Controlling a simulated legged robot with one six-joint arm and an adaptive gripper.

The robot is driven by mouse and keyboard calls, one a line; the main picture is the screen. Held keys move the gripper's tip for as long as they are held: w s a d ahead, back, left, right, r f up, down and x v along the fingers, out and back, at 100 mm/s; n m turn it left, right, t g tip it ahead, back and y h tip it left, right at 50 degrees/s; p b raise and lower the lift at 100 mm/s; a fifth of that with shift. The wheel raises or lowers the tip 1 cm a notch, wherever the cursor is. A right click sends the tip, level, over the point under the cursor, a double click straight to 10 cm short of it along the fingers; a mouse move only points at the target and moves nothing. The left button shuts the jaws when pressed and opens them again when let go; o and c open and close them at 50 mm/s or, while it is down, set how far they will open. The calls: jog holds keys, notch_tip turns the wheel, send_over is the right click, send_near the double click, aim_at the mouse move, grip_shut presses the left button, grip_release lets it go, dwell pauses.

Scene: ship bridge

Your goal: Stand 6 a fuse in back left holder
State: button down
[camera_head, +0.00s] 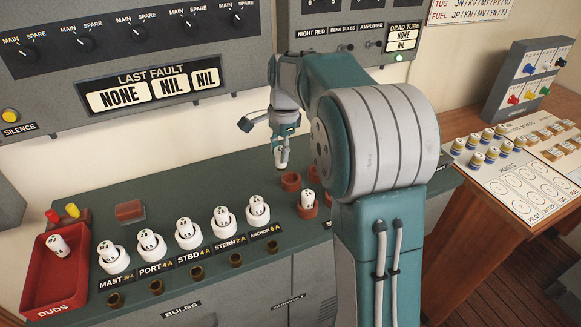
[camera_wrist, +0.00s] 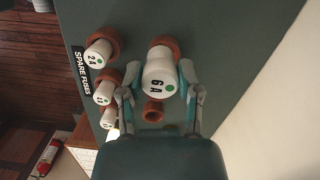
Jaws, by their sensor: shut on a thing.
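My gripper (camera_head: 281,150) is shut on a white fuse marked 6 A with a green dot (camera_wrist: 158,80). In the wrist view the fuse sits between both fingers and overlaps the back left holder (camera_wrist: 163,42), a red-brown ring. In the head view the held fuse (camera_head: 282,160) hangs upright, small and partly hidden by the fingers. Its lower end appears just above and slightly left of the back left holder (camera_head: 291,182). The exact gap is hard to tell. Another back holder (camera_wrist: 153,112) is empty.
Spare fuses (camera_wrist: 97,54) stand in front-row holders beside a SPARE FUSES label. Several white fuses (camera_head: 186,232) stand along the console left of my gripper. A red DUDS tray (camera_head: 38,295) holds one fuse. The wall panel (camera_head: 150,60) rises behind. My arm hides the console's right part.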

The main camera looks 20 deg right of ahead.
jog(key=d+f, duration=0.1)
jog(key=f, duration=0.1)
jog(key=d+f, duration=0.1)
jog(key=f, duration=0.2)
jog(key=w+d+f, duration=0.1)
jog(key=f, duration=0.1)
jog(key=shift+w+d+f, duration=0.1)
jog(key=shift+d+f, duration=0.15)
jog(key=shift+c, duration=1.5)
grip_release()
jog(key=shift+r, duration=0.15)
